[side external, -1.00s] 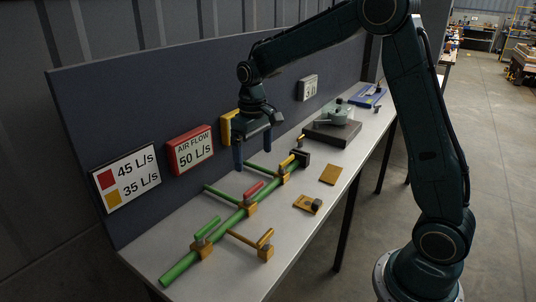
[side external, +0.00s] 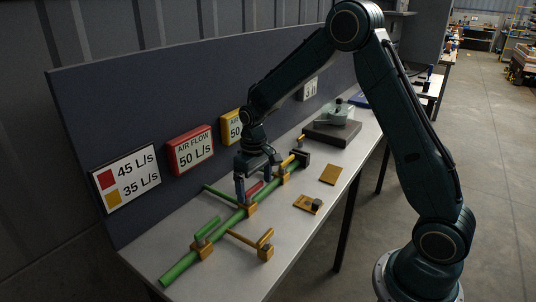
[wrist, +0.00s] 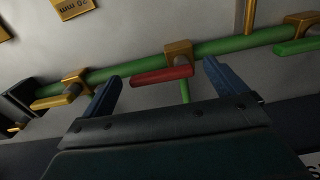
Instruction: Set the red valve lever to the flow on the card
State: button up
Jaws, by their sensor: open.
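The red valve lever (side external: 254,188) lies roughly along the green pipe (side external: 185,265); in the wrist view the lever (wrist: 160,76) points left from its brass valve block (wrist: 178,50). My gripper (side external: 256,184) is open over it, one blue finger near each end of the lever. In the wrist view a gap shows at both ends, so the fingers look apart from it. The white card (side external: 126,178) shows a red square with 45 L/s and a yellow square with 35 L/s. The red air flow display (side external: 190,150) reads 50 L/s.
A yellow display (side external: 231,125) is partly hidden by my arm. A dark block with a grey-green device (side external: 335,120) stands farther back.

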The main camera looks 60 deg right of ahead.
jog(key=c, duration=1.4)
jog(key=shift+s+m, duration=0.2)
jog(key=shift+m, duration=0.6)
jog(key=o, duration=1.4)
notch_tip(320, 180, up, 14)
